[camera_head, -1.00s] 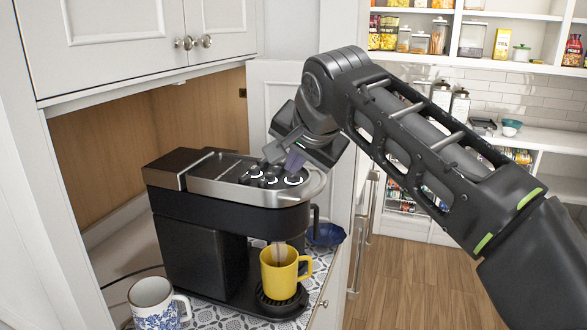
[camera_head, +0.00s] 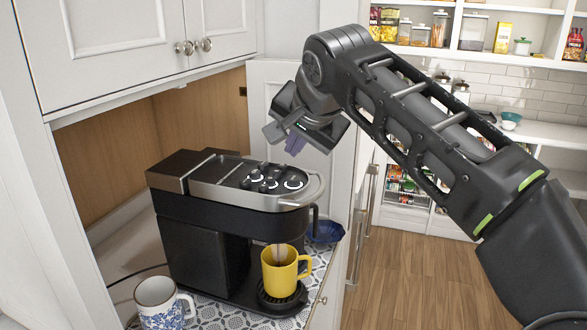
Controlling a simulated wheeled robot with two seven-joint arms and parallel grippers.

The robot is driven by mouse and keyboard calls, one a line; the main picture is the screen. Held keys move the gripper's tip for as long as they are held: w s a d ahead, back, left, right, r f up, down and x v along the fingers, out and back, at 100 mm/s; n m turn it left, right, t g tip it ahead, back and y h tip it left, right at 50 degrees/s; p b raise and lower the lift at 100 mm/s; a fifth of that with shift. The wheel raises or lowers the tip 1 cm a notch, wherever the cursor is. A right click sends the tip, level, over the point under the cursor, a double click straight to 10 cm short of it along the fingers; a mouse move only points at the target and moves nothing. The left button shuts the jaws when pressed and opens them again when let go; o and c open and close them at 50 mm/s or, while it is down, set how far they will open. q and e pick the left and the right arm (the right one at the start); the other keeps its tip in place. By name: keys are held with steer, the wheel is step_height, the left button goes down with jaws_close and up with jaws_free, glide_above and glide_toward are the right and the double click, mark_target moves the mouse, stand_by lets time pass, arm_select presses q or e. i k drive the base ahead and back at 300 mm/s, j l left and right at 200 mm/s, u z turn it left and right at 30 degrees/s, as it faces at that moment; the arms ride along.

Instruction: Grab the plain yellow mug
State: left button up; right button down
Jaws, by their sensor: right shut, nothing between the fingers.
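The plain yellow mug (camera_head: 280,272) stands upright on the drip tray of the black coffee machine (camera_head: 205,235), under its spout. Its handle points right, and a thin light-coloured stream or stick shows at its mouth. My right gripper (camera_head: 285,138) is above the machine's top buttons, apart from them and well above the mug. Its fingers are close together with nothing between them. My left gripper is not in view.
A white mug with a blue pattern (camera_head: 160,305) stands at the front left of the machine. A dark blue bowl (camera_head: 325,232) sits behind the yellow mug. An upper cabinet (camera_head: 130,45) overhangs the counter. Open floor (camera_head: 400,290) lies to the right.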

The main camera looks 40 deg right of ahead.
mark_target(280, 262)
steer(key=k+j, duration=0.25)
steer(key=k, duration=0.2)
steer(key=k+j, duration=0.25)
steer(key=k, duration=0.25)
